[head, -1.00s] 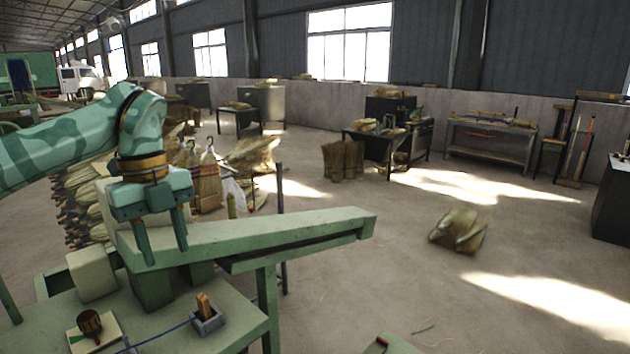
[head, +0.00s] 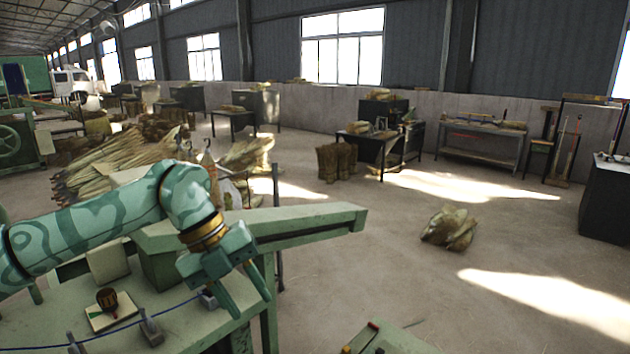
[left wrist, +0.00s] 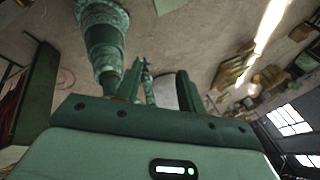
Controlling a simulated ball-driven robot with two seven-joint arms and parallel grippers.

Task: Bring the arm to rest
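My left arm, in patterned teal with a brass-coloured ring, reaches in from the left in the head view. Its gripper (head: 251,308) is tilted, with its fingers pointing down and right. It is over the right part of the green machine table (head: 180,325), in front of the long green beam (head: 310,222). The fingers are apart with nothing between them. The left wrist view also shows the two fingers (left wrist: 160,78) apart and empty. A patterned teal arm link of mine shows at the top left there. I cannot make out my right gripper in either view.
On the table are a small pot (head: 107,298) on a pale board (head: 112,314), grey brackets (head: 151,330) and a blue cord. A dark upright post (head: 277,220) stands behind the beam. A straw bundle (head: 449,228) lies on the floor, with open floor around it.

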